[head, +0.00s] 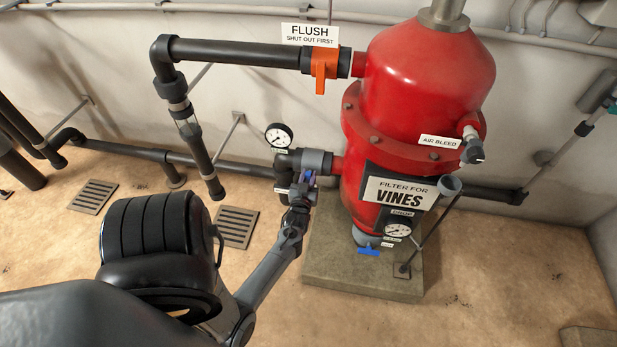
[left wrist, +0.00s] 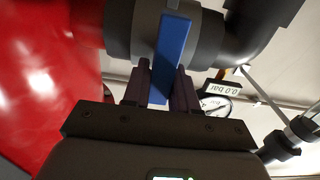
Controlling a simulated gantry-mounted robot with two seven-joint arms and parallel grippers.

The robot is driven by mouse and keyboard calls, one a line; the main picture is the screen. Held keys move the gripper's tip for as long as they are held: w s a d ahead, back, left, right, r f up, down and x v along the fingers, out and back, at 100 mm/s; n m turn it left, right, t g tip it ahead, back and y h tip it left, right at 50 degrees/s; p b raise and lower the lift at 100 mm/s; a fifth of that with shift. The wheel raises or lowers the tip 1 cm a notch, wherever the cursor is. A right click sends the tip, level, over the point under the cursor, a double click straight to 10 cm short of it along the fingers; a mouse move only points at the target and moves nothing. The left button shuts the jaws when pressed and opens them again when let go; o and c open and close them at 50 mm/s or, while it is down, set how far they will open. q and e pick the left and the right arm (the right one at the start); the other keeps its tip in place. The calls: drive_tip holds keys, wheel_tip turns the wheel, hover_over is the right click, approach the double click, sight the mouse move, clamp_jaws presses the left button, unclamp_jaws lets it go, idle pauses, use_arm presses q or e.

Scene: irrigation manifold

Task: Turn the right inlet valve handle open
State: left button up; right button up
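The inlet valve sits on the grey pipe joining the red filter tank's left side. Its blue handle (head: 311,178) is a small strip in the head view, partly hidden by my left gripper (head: 299,192). In the left wrist view the blue handle (left wrist: 170,50) stands large, slightly tilted, between the two dark fingers of my left gripper (left wrist: 162,82). The fingers lie close against both sides of it and appear shut on it. The grey valve body (left wrist: 147,28) is just behind. My right gripper is in neither view.
The red filter tank (head: 405,105) stands right of the valve on a concrete plinth (head: 330,270). A gauge (head: 279,135) is beside the valve. An orange flush handle (head: 321,70) hangs above, and another blue handle (head: 368,250) is low under the tank. Floor drains (head: 236,226) lie left.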

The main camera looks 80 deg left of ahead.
use_arm(q)
clamp_jaws()
drive_tip(key=n, duration=0.1)
drive_tip(key=n+p, duration=0.1)
drive_tip(key=n, duration=0.1)
drive_tip(key=shift+s+a, duration=0.1)
drive_tip(key=shift+s, duration=0.15)
drive_tip(key=n, duration=0.2)
drive_tip(key=n+p, duration=0.1)
drive_tip(key=n, duration=0.1)
drive_tip(key=shift+s+a+f+n, duration=0.15)
drive_tip(key=shift+s+f+n, duration=0.05)
drive_tip(key=shift+s+n, duration=0.15)
drive_tip(key=n, duration=0.3)
drive_tip(key=f+n, duration=0.1)
drive_tip(key=n, duration=0.2)
drive_tip(key=n+p, duration=0.1)
drive_tip(key=n, duration=0.3)
drive_tip(key=shift+s+a+f, duration=0.15)
drive_tip(key=shift+s+f, duration=0.2)
drive_tip(key=shift+f, duration=0.05)
drive_tip(key=shift+n, duration=0.25)
